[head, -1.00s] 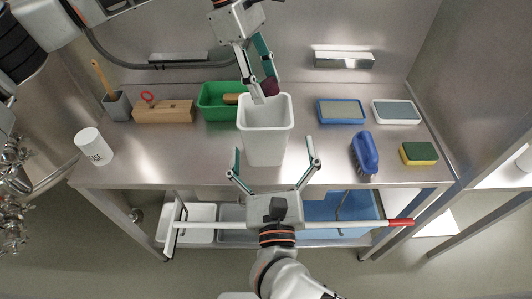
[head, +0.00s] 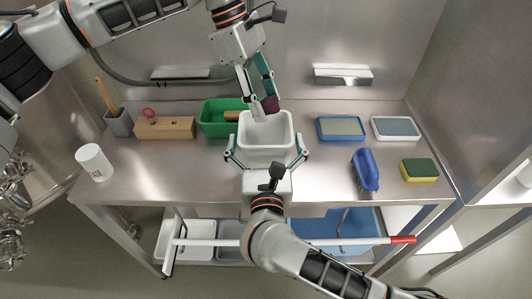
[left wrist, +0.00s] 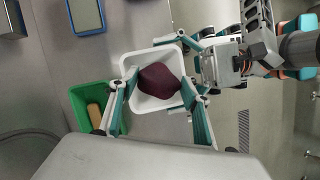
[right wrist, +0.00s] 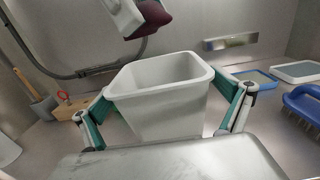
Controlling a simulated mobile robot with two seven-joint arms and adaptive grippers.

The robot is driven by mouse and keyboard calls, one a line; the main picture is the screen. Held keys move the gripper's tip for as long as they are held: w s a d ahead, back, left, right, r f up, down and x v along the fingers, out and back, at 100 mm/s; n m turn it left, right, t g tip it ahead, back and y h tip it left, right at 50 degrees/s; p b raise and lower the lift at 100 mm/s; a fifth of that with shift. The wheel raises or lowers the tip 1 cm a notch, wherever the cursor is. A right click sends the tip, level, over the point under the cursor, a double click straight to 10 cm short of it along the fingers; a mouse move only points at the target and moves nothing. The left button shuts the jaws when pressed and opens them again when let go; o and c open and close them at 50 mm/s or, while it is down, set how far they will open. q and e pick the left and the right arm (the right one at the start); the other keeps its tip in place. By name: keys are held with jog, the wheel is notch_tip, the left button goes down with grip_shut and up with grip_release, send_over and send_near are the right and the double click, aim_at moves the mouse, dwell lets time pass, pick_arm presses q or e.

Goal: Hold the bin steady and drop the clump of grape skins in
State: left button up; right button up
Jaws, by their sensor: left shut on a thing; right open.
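The white bin (head: 266,140) stands on the steel table; it also shows in the right wrist view (right wrist: 160,100). The clump of grape skins (left wrist: 160,80) is dark purple-red. My left gripper (head: 266,108) is shut on the clump and holds it over the bin's opening, at its back side in the head view. The clump also shows in the right wrist view (right wrist: 153,17), above the bin's rim. My right gripper (head: 266,160) is open, with one finger on each side of the bin. I cannot tell whether the fingers touch its walls.
A green tub (head: 212,122) with a brush handle stands just left of the bin. Further left are a wooden block (head: 165,128), a grey cup (head: 118,122) and a white canister (head: 94,162). Right are two trays (head: 341,128), a blue brush (head: 365,170) and a sponge (head: 419,170).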

jog(key=shift+w, duration=1.1)
jog(key=c, duration=1.2)
jog(key=o, duration=1.2)
jog(key=c, duration=0.9)
jog(key=shift+o, duration=0.2)
